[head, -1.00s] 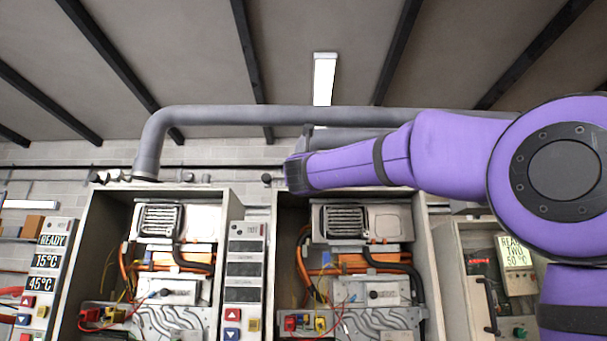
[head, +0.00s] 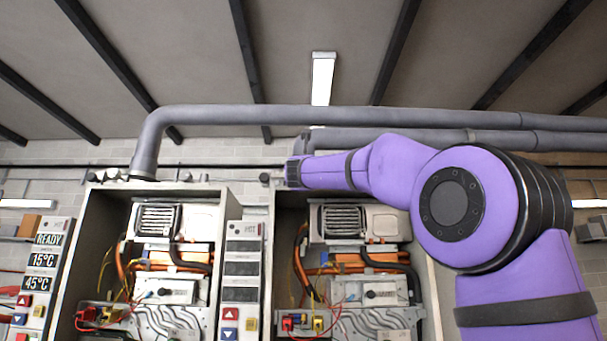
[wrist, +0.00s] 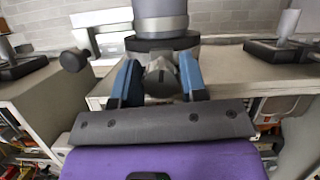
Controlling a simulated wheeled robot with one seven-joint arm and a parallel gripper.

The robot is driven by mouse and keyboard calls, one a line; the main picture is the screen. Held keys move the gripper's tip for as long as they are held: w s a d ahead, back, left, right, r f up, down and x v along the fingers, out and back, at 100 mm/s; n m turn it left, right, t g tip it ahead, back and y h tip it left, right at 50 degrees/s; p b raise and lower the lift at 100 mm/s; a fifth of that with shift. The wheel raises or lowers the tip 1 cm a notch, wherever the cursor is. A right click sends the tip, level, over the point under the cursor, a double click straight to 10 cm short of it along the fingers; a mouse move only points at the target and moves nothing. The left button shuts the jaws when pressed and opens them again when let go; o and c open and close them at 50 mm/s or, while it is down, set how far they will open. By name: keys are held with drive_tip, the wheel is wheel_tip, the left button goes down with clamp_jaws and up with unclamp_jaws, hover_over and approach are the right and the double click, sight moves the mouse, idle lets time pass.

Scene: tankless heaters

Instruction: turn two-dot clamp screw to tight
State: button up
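In the wrist view, a grey winged clamp screw (wrist: 161,76) sits on a dark collar (wrist: 153,45) at the foot of a thick grey pipe. My gripper (wrist: 159,68) reaches it with one blue finger on each side, and the screw fills the space between them. Contact looks close on both sides. No dot marks or tight mark can be made out. In the head view, my gripper's end (head: 294,172) is at the top of the middle heater cabinet, and my arm hides the screw there.
Another dark knob (wrist: 74,60) sticks out left of my gripper. Open heater cabinets with wiring (head: 160,265) (head: 350,262) stand side by side below. A grey pipe (head: 330,117) runs across above my arm. There is a gap between cabinet tops at the left in the wrist view.

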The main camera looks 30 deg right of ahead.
drive_tip(key=c, duration=0.5)
drive_tip(key=shift+m+g+h, duration=0.6)
drive_tip(key=shift+m+h, duration=0.05)
drive_tip(key=shift+m, duration=1)
drive_tip(key=shift+m+g+h, duration=0.6)
drive_tip(key=shift+m+h, duration=0.05)
drive_tip(key=shift+m, duration=1)
drive_tip(key=o, duration=0.9)
drive_tip(key=shift+o, duration=0.2)
drive_tip(key=v, duration=1)
drive_tip(key=shift+s+a+f, duration=0.15)
drive_tip(key=shift+s+a, duration=0.05)
drive_tip(key=shift+s, duration=0.1)
